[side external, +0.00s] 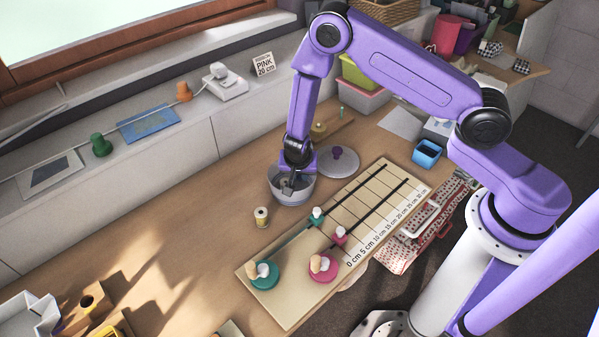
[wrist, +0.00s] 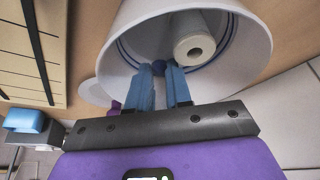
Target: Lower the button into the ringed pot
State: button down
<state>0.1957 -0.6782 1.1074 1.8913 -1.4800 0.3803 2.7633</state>
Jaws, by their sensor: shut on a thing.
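The white ringed pot (side external: 292,195) stands on the wooden table. In the wrist view the pot (wrist: 256,50) opens in front of me, with blue ring lines inside. My gripper (side external: 289,184) points down at the pot's mouth, its fingertips within the rim. In the wrist view my gripper's blue fingers (wrist: 166,78) are shut on a small dark blue button (wrist: 158,68). A white spool-like roll (wrist: 194,40) with a hole in its end lies inside the pot, just beyond the fingertips. The button is hidden in the side view.
A grey lid with a purple knob (side external: 338,156) lies right behind the pot. A thread spool (side external: 261,217) stands at its front left. The measuring board (side external: 345,215) with spools and cords lies to the right. A blue box (side external: 427,153) stands farther right.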

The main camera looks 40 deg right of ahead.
jog(key=c, duration=1)
grip_release()
jog(key=shift+o, duration=0.2)
jog(key=v, duration=1.6)
jog(key=s+d+r+n+g+y, duration=0.1)
jog(key=s+d+r+n, duration=0.1)
jog(key=s+r+n, duration=0.2)
jog(key=s+d+r+n+g+y, duration=0.1)
jog(key=s+r+n, duration=0.4)
jog(key=s+n, duration=0.5)
jog(key=s+d+r+n+y, duration=0.1)
jog(key=s+d+r+n, duration=0.2)
jog(key=s, duration=1)
notch_tip(320, 180, up, 2)
jog(key=n, duration=0.5)
jog(key=shift+s+d+g+y, duration=0.25)
jog(key=shift+s+g+y, duration=0.05)
jog(key=shift+s+g, duration=0.1)
